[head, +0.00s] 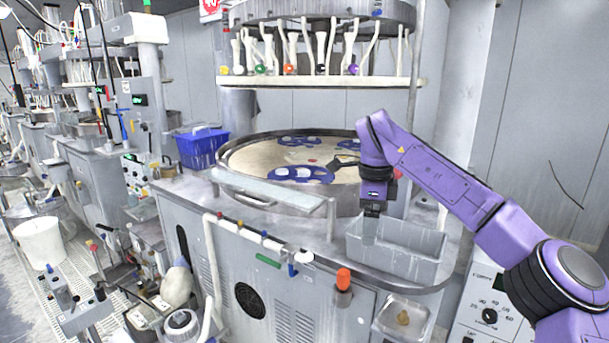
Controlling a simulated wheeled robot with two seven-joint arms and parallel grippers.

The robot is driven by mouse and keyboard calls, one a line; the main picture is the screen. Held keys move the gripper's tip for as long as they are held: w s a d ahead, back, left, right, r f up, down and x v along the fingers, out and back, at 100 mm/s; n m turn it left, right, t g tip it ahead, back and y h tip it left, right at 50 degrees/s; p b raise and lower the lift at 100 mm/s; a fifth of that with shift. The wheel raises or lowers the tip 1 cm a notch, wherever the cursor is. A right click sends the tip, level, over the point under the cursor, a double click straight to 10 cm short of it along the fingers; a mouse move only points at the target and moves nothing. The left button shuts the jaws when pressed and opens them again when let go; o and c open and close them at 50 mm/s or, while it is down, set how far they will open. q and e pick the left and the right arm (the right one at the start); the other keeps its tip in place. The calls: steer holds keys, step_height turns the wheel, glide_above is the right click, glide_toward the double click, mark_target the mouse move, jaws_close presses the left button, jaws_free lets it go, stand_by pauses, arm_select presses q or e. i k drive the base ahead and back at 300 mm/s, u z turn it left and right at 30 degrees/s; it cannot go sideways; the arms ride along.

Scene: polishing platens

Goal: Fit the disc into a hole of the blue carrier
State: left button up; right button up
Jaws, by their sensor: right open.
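A blue carrier (322,176) with several pale holes lies on the near part of the round cream platen (262,158). More blue carriers lie farther back on the platen, one at the back left (290,139). I cannot make out a loose disc. My right gripper (370,212) is open and points down. It is in front of the platen's right side, by the left end of a grey bin (400,262); I see nothing held in it. The near carrier is to its left and farther back. My left gripper is out of view.
A pale bar (270,190) runs along the platen's front edge. A blue basket (203,147) stands left of the platen. An orange-topped knob (343,279) and a small clear tray (401,318) are at the front. A ring with hoses (320,80) hangs above the platen.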

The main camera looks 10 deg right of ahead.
mark_target(329, 178)
steer(key=i, duration=2)
